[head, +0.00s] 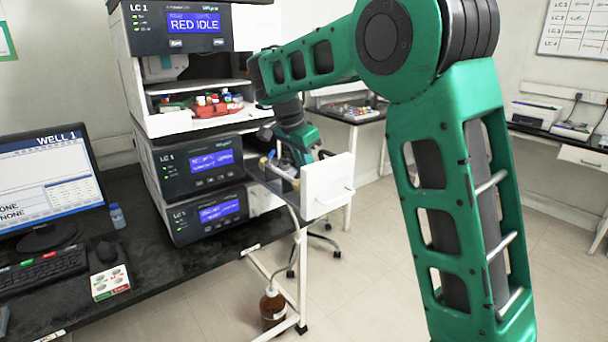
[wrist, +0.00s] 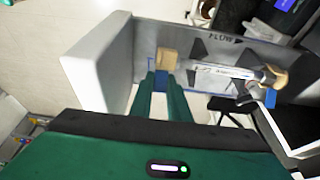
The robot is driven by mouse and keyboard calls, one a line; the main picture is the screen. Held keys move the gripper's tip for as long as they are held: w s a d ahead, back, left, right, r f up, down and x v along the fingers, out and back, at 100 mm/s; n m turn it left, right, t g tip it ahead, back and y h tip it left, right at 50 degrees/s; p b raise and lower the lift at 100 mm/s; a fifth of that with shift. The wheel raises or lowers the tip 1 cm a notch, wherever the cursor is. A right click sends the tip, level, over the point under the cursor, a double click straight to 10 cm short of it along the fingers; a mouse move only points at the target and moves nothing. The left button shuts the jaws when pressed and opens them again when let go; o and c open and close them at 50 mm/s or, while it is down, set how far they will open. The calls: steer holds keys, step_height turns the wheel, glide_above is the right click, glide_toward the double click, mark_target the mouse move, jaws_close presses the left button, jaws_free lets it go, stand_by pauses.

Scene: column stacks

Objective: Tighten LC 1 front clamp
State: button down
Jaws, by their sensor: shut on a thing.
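The LC 1 stack stands at the left in the head view, with its column drawer (head: 266,178) pulled out to the right. In the wrist view the grey tray (wrist: 215,45) of the drawer bears the word FLOW and dark arrows. A pale column (wrist: 222,71) lies along it. A tan clamp knob (wrist: 167,58) with blue beneath it sits at the end nearer the white drawer front (wrist: 98,72). My gripper (wrist: 163,77) is shut on this knob; its green fingers partly hide the blue part. A second tan clamp knob (wrist: 275,77) sits at the column's other end.
An upper bay (head: 205,103) holds a red tray of coloured vials. A monitor (head: 48,180), keyboard and small blue-capped bottle (head: 117,216) stand on the dark bench. Open floor lies to the right.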

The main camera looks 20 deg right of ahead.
steer(key=shift+w+d+f+g+y, duration=0.1)
steer(key=shift+d+f+g+y, duration=0.15)
steer(key=shift+y, duration=0.4)
steer(key=shift+w+d+f+g+y, duration=0.15)
steer(key=shift+d+y, duration=0.2)
steer(key=shift+y, duration=0.3)
steer(key=shift+f+g+y, duration=0.15)
steer(key=shift+g+y, duration=0.15)
steer(key=shift+y, duration=0.3)
steer(key=c, duration=1.7)
jaws_free()
step_height(320, 180, up, 11)
steer(key=shift+f, duration=0.1)
